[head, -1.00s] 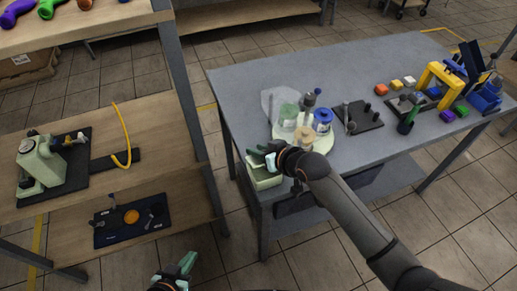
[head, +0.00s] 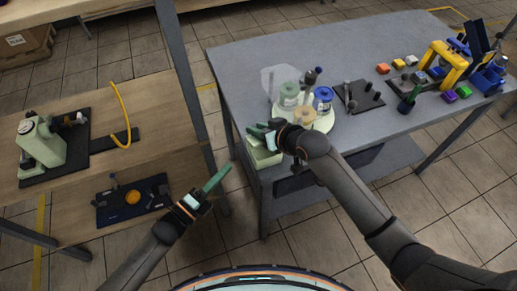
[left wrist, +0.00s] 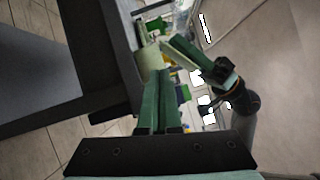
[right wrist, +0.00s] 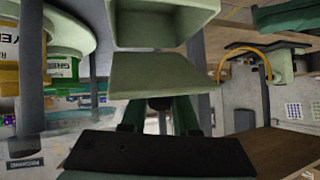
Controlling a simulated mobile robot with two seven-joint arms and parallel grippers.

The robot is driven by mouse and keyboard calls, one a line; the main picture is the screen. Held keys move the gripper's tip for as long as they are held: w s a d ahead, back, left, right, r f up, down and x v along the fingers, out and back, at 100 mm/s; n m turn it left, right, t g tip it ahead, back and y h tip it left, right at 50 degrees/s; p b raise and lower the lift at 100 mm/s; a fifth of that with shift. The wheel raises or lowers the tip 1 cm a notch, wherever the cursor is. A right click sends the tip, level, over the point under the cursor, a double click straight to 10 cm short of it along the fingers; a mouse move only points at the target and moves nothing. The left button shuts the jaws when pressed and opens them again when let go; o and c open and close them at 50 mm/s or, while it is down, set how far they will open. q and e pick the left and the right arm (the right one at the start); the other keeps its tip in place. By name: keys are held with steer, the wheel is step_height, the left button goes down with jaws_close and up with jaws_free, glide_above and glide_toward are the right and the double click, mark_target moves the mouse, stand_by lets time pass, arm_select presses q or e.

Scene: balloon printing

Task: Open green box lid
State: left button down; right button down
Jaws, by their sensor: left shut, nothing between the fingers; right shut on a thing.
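A pale green open-topped box (head: 264,157) is at the left end of the grey table. My right gripper (head: 262,131) is shut on its edge; in the right wrist view the box (right wrist: 160,72) fills the space ahead of the fingers (right wrist: 165,108). A jar with a green lid (head: 289,89) stands on a pale round stand (head: 322,123) and its lid looks on. A green label (right wrist: 62,70) shows in the right wrist view. My left gripper (head: 220,175) is shut and empty, left of the table and apart from the box.
Jars with blue (head: 323,93) and tan (head: 304,115) lids share the stand. A black pegged board (head: 360,97) and a yellow frame (head: 445,62) are farther right. Wooden shelves (head: 120,155) stand left, with a floor gap before the grey table (head: 245,72).

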mark_target(258, 145)
arm_select(q)
steer(key=w+d+r+m+g+h, duration=0.1)
steer(key=d+m, duration=0.2)
steer(key=m, duration=0.1)
steer(key=w+d+r+m+g+h, duration=0.1)
steer(key=d+m+g+h, duration=0.1)
steer(key=d+m, duration=0.1)
steer(key=w+d+r+m+g+h, duration=0.2)
steer(key=d+m, duration=0.1)
steer(key=m, duration=0.2)
steer(key=shift+d+m, duration=0.3)
steer(key=shift+w+a+r+h, duration=0.1)
steer(key=shift+w+r+h, duration=0.25)
steer(key=shift+r, duration=0.3)
steer(key=shift+w, duration=0.1)
arm_select(e)
steer(key=c, duration=1)
jaws_free()
steer(key=o, duration=0.3)
arm_select(q)
steer(key=shift+f, duration=0.1)
arm_select(e)
steer(key=shift+o, duration=0.2)
